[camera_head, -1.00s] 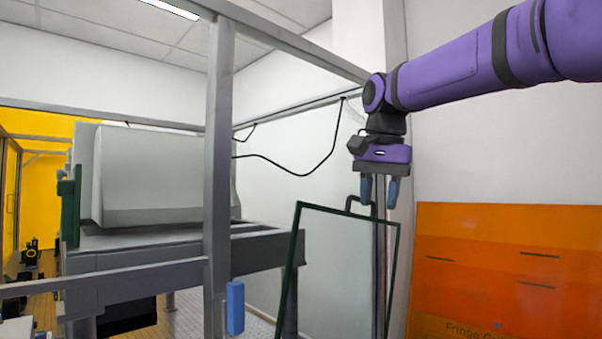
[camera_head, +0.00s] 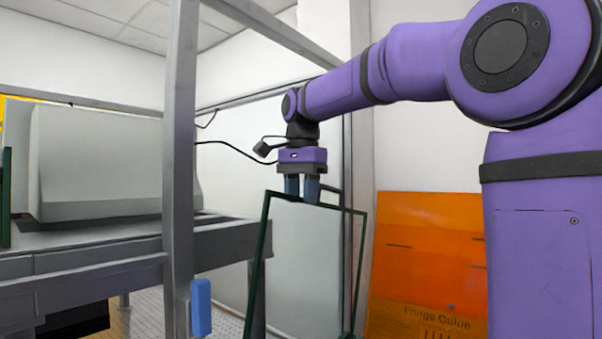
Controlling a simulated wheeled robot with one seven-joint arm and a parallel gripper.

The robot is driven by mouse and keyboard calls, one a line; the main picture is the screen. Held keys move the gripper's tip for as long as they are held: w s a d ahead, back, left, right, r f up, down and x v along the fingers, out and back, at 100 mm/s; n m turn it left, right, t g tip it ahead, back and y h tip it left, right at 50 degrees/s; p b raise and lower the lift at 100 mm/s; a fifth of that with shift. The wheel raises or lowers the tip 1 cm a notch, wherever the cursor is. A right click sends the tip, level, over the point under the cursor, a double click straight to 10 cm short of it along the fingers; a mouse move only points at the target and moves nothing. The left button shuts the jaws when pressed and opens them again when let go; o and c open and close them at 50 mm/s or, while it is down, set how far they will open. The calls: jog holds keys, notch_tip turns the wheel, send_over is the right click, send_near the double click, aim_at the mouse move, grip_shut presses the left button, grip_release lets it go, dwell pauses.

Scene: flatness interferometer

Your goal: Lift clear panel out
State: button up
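The clear panel (camera_head: 308,262) has a thin dark green frame and stands upright, leaning slightly, in the middle of the head view. A dark handle (camera_head: 341,196) sticks up from its top edge. My gripper (camera_head: 302,197) points down at the panel's top edge, just at the left part of the handle. A narrow gap shows between its two blue-grey fingers. The fingers hide the handle's left part. I cannot tell whether the handle lies between them or whether they press on it.
A grey metal post (camera_head: 182,150) with a blue block (camera_head: 201,308) stands left of the panel. A grey bench (camera_head: 100,262) carries a large pale housing (camera_head: 95,165). An orange "Fringe Guide" panel (camera_head: 425,265) stands at the right, partly behind my arm.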

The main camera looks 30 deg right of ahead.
aim_at(301, 203)
jog(key=shift+f, duration=1.8)
grip_shut()
jog(key=shift+w+r, duration=0.1)
jog(key=shift+r, duration=0.15)
notch_tip(301, 203, up, 13)
dwell(3.3)
dwell(0.4)
